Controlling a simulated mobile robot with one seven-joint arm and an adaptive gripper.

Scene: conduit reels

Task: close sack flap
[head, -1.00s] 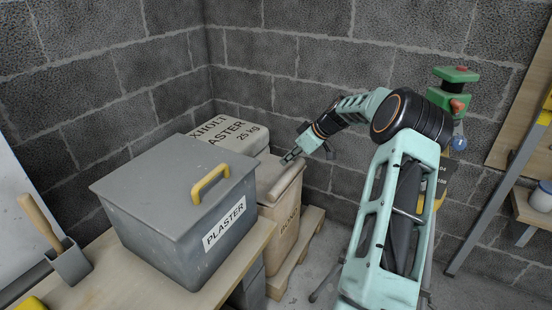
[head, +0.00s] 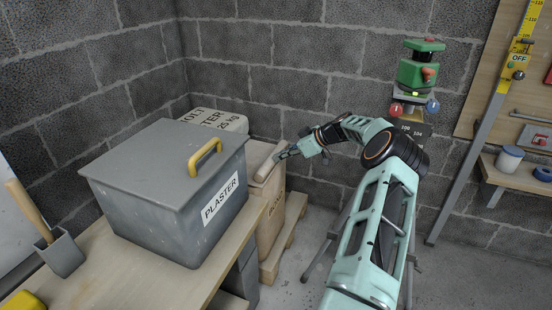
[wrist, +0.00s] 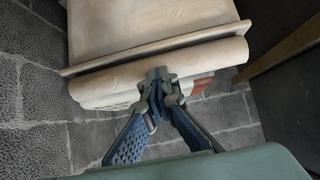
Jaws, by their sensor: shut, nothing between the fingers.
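The tan paper sack (head: 274,222) stands beside the grey plaster box, partly hidden by it. Its rolled top flap (head: 268,164) runs along the upper edge. In the wrist view the sack (wrist: 150,22) fills the top, and the rolled flap (wrist: 205,60) lies across it. My gripper (head: 283,154) is at the far part of the roll. It also shows in the wrist view (wrist: 160,74), its fingertips together and empty, overlapping the lower edge of the roll. I cannot tell whether they press on it.
The grey plaster box (head: 150,205) with a yellow handle stands on the workbench (head: 120,285), left of the sack. The sack stands on a wooden pallet (head: 284,248) near the block wall (head: 330,100).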

